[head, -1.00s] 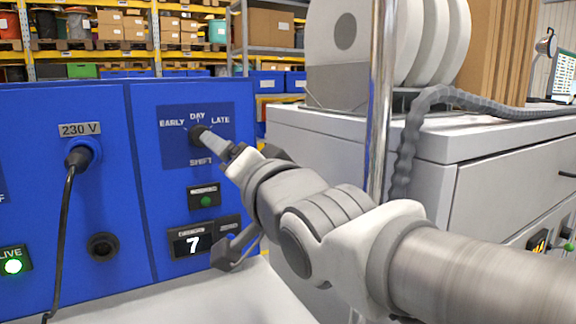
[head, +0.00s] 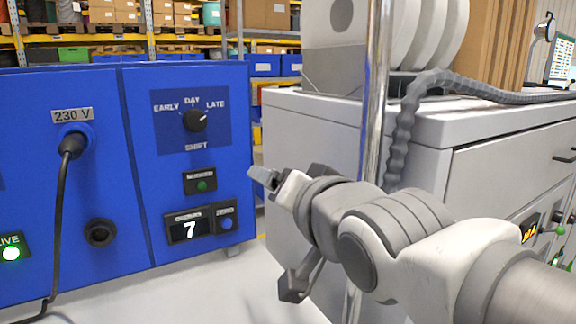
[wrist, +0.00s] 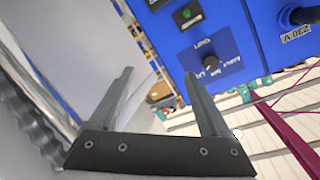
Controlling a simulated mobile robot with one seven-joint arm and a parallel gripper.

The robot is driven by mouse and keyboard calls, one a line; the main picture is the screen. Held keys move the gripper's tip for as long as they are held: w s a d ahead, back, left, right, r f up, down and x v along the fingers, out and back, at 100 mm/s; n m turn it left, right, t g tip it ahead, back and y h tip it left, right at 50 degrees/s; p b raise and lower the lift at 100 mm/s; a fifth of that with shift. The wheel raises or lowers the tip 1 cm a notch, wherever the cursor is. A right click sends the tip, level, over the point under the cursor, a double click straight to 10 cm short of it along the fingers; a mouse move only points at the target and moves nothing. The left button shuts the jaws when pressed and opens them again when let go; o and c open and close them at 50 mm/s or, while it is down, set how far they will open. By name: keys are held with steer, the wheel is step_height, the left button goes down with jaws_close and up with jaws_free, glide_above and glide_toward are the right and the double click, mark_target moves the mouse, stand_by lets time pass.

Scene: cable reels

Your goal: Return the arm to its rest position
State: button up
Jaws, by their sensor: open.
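My gripper (head: 263,177) is in front of the blue panel's right edge, apart from it, with nothing between its fingers. In the wrist view my gripper (wrist: 158,73) shows two grey fingers spread wide. The black SHIFT knob (head: 195,120) sits on the blue panel (head: 160,210), clear of the fingers. Its mark points right and slightly up, towards LATE. The knob also shows in the wrist view (wrist: 210,63), beyond the right finger. My arm stretches from the lower right of the head view.
A shiny upright pole (head: 374,110) stands close behind my arm. The grey cabinet (head: 490,150) fills the right, with white reels (head: 440,30) and a ribbed hose (head: 405,130) on it. A black cable (head: 60,220) hangs from the 230 V socket. The display (head: 188,228) reads 7.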

steer(key=s+d+f+n+g+h+p, duration=0.2)
steer(key=s+d+f+g+h, duration=0.4)
steer(key=s+d+f, duration=0.7)
steer(key=d+f+g, duration=0.2)
steer(key=d+f, duration=0.1)
steer(key=shift+n+g, duration=0.3)
